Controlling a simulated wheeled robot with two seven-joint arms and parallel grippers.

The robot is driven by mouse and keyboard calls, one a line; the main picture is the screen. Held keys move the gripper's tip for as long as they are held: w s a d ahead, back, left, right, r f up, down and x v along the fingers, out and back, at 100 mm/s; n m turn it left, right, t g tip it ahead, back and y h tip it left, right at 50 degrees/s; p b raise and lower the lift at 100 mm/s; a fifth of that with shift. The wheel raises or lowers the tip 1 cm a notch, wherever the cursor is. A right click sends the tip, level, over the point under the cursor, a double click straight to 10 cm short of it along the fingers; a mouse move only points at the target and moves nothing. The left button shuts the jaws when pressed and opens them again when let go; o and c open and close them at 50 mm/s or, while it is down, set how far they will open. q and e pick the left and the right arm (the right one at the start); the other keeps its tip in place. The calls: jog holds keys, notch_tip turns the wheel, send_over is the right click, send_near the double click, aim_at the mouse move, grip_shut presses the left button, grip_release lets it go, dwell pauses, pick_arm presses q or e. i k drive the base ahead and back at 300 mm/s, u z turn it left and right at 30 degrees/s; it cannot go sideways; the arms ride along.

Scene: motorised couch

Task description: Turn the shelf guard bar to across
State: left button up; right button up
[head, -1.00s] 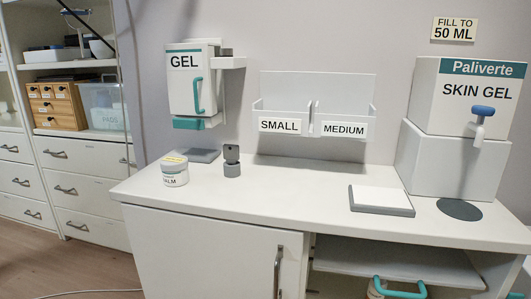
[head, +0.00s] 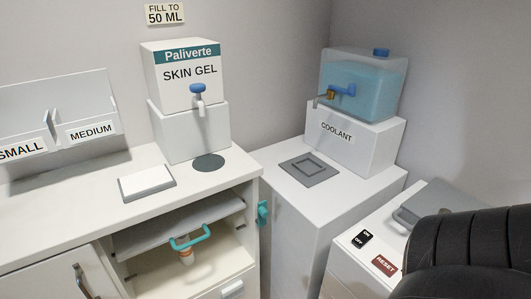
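The cabinet has an open shelf bay (head: 205,262) in the head view. A teal U-shaped bar (head: 190,238) shows in the bay's opening, in front of or over a small white and orange container (head: 186,257). A separate teal fitting (head: 262,213) sits at the bay's right edge, on the cabinet side. I cannot tell which teal part is the shelf guard bar. No bar is seen spanning the full opening. Neither of my grippers is in view.
The counter above holds a white pad (head: 147,182) and the skin gel dispenser (head: 188,107). A coolant tank (head: 363,85) stands on a white box at right. A black padded seat (head: 475,255) fills the lower right. A cabinet door with a handle (head: 85,283) is at lower left.

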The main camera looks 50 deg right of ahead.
aim_at(263, 214)
jog(key=z, duration=2)
jog(key=i, duration=0.15)
jog(key=u, duration=0.5)
jog(key=k, duration=0.85)
jog(key=u, duration=0.35)
jog(key=i, duration=0.95)
jog(key=u, duration=0.05)
